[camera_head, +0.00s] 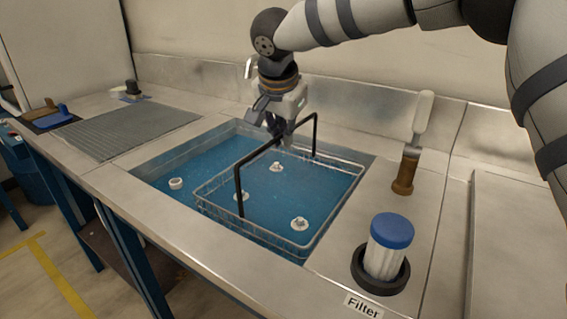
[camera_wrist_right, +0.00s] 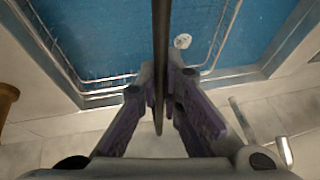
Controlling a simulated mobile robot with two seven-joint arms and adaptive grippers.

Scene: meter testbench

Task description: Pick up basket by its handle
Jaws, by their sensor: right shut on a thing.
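The wire basket (camera_head: 333,207) sits in the blue water of the sink, with several small white round parts in and around it. Its black handle (camera_head: 239,185) stands upright as an arch over the basket. My right gripper (camera_head: 282,138) is at the handle's top bar, toward the far side of the sink. In the right wrist view the fingers (camera_wrist_right: 161,100) are shut on the black handle bar (camera_wrist_right: 160,40), which runs between them. Part of the basket's wire rim (camera_wrist_right: 110,80) also shows there. My left gripper is not in view.
A filter with a blue lid (camera_head: 391,231) stands in a black ring at the right front. A brown-based tool with a white top (camera_head: 405,172) stands right of the sink. A tap (camera_head: 249,68) is behind. A grey ribbed mat (camera_head: 130,130) lies left.

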